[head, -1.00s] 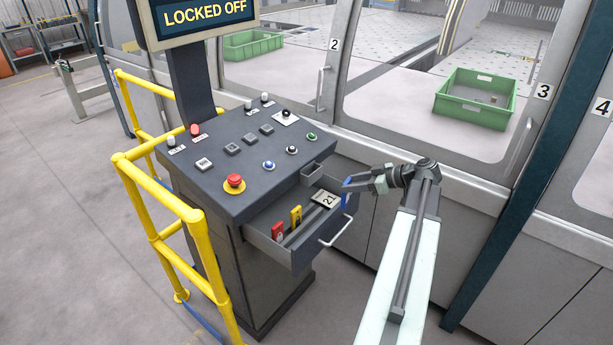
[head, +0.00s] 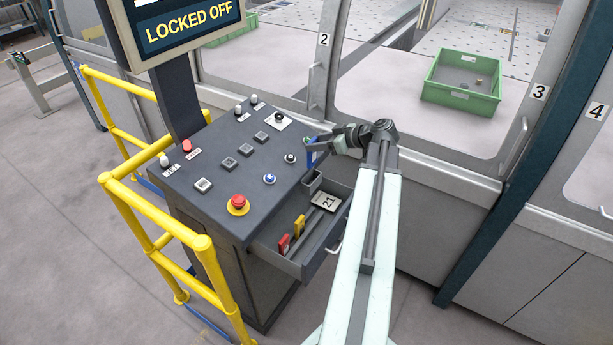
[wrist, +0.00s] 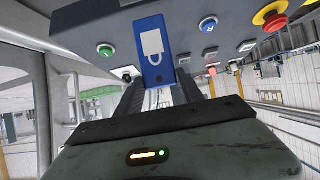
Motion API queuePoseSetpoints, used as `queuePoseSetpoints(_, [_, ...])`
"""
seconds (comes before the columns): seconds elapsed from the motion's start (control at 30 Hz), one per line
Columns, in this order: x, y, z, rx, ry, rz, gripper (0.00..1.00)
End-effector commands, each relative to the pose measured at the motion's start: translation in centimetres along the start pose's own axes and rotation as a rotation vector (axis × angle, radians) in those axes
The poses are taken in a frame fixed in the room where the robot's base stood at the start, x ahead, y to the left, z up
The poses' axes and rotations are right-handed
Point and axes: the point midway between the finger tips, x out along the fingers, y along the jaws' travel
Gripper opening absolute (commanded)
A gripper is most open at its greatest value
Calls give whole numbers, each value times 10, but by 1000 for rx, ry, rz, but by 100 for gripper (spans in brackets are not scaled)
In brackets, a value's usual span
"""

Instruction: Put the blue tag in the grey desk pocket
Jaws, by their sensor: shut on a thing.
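The blue tag (head: 310,158) hangs from my gripper (head: 313,146) in the head view. In the wrist view the blue tag (wrist: 153,68) shows a white padlock picture and sits between the fingertips (wrist: 160,84). My gripper is shut on it. The grey desk pocket (head: 312,183) is a small open-topped box on the right side of the desk, below the tag in the head view. The tag appears above the pocket and apart from it. I cannot make out the pocket clearly in the wrist view.
The open drawer (head: 279,240) below the pocket holds a red tag (head: 284,244), a yellow tag (head: 299,227) and a white card marked 21 (head: 326,202). The control desk (head: 215,215) has several buttons, including a red emergency stop (head: 238,203). A yellow rail (head: 168,228) stands left.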

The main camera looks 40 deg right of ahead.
Motion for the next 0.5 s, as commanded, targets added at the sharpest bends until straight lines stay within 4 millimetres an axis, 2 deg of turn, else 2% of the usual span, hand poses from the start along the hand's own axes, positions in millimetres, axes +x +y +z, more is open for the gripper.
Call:
queuePoseSetpoints(0.17, [11, 0, 20, 0, 0, 0, 0])
queuePoseSetpoints(0.33, [29, 0, 53, 0, 0, 0, 0])
queuePoseSetpoints(0.4, [32, 0, 60, 0, 0, 0, 0])
queuePoseSetpoints(0.5, [32, 0, 59, 0, 0, 0, 0])
